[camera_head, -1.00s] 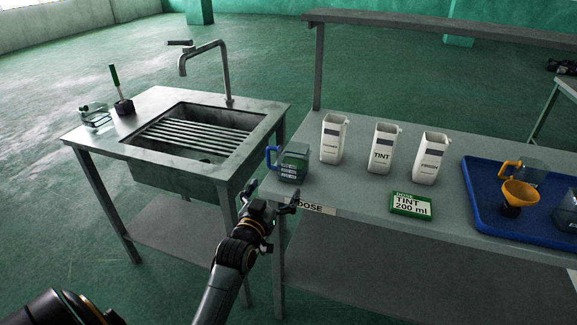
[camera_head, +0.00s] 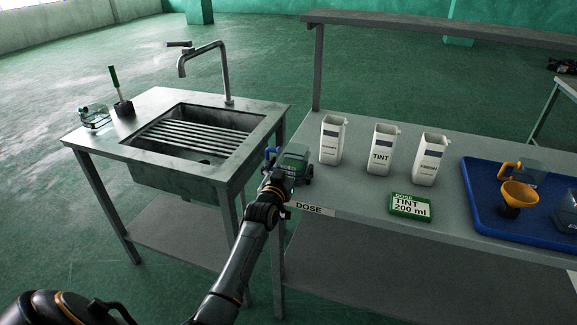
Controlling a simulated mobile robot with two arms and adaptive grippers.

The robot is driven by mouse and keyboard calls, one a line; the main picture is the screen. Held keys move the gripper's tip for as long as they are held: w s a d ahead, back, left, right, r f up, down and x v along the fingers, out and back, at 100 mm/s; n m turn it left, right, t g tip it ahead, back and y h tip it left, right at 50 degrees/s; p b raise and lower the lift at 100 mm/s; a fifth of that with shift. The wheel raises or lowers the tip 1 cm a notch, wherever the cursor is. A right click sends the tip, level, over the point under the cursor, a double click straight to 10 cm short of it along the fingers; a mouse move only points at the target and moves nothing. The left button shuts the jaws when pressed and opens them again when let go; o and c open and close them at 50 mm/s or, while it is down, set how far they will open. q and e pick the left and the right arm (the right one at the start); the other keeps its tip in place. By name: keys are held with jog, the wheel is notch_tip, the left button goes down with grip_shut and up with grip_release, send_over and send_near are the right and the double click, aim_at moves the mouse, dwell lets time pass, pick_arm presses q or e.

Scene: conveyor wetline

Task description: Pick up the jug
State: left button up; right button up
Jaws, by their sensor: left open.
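A clear jug with a blue handle and dark markings (camera_head: 296,160) stands at the left end of the grey workbench, near the sink. A second jug with an orange handle (camera_head: 528,172) is in the blue tray on the right. My left gripper (camera_head: 290,176) is open at the near side of the blue-handled jug and hides its lower front. I cannot tell whether the fingers touch it. My right gripper is not in view.
White containers, one marked TINT (camera_head: 380,150), stand behind a green TINT 200 ml card (camera_head: 410,207). The blue tray (camera_head: 478,205) holds an orange funnel (camera_head: 519,195). A shelf (camera_head: 440,28) runs above the bench.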

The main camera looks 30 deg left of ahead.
aim_at(288, 160)
pick_arm(q)
jog(key=shift+r, duration=0.1)
jog(key=shift+c, duration=0.2)
jog(key=c, duration=1.4)
jog(key=shift+r, duration=0.2)
jog(key=shift+r, duration=1.45)
jog(key=s+a+r, duration=0.3)
jog(key=s+r, duration=0.6)
jog(key=s, duration=0.4)
jog(key=shift+s+r, duration=0.25)
jog(key=shift+r, duration=0.1)
